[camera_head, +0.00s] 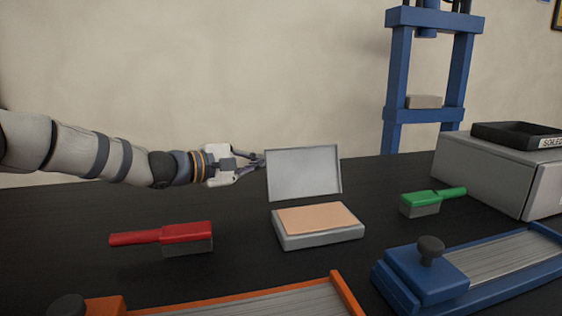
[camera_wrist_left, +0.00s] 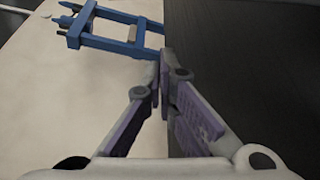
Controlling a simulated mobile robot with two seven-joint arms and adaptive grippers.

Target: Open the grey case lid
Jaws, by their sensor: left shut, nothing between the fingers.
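The grey case (camera_head: 318,241) sits on the black table with a tan pad (camera_head: 318,218) inside it. Its lid (camera_head: 303,173) stands upright at the back, so the case is open. My left gripper (camera_head: 258,161) is at the upper left edge of the lid. It is shut and empty. In the head view I cannot tell whether its fingertips touch the lid. The left wrist view shows the gripper's fingers (camera_wrist_left: 165,85) together, with no lid visible there. My right gripper is not in view.
A red-handled brush (camera_head: 180,233) lies left of the case and a green-handled one (camera_head: 432,200) right. Orange (camera_head: 250,305) and blue (camera_head: 430,275) fixtures stand in front. A grey box (camera_head: 490,173) carrying a black tray (camera_head: 520,134) is at right. A blue frame (camera_head: 396,85) stands behind.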

